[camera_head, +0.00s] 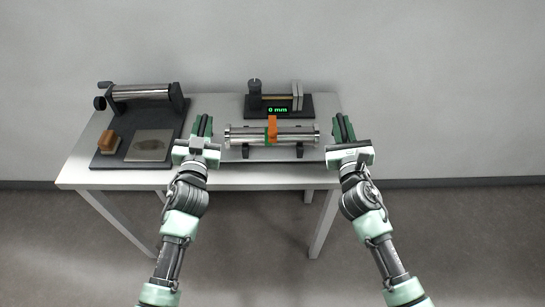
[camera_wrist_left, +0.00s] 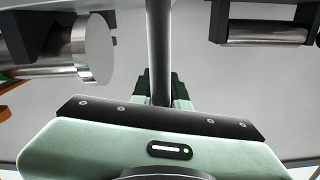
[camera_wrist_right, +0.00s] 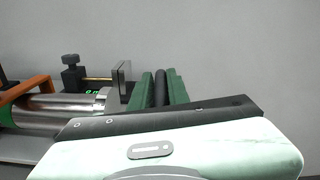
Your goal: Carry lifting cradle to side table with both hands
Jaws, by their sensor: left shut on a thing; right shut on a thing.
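The lifting cradle (camera_head: 272,161) spans the space between my grippers in the head view, with a steel cylinder (camera_head: 245,136) lying across it. The cylinder has a green band and an orange clamp (camera_head: 272,128) at its middle. My left gripper (camera_head: 203,125) is shut on the cradle's left end; a dark bar (camera_wrist_left: 158,50) shows between its fingers in the left wrist view. My right gripper (camera_head: 343,127) is shut on the right end, with a dark bar (camera_wrist_right: 161,90) between its green fingers. Whether the cradle touches the table is unclear.
The white table (camera_head: 88,172) lies below. A dark plate at left holds a roller device (camera_head: 140,92), a wooden block (camera_head: 109,142) and a metal plate (camera_head: 150,145). A gauge (camera_head: 277,103) reading "0 mm" stands behind the cylinder. A wall is behind.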

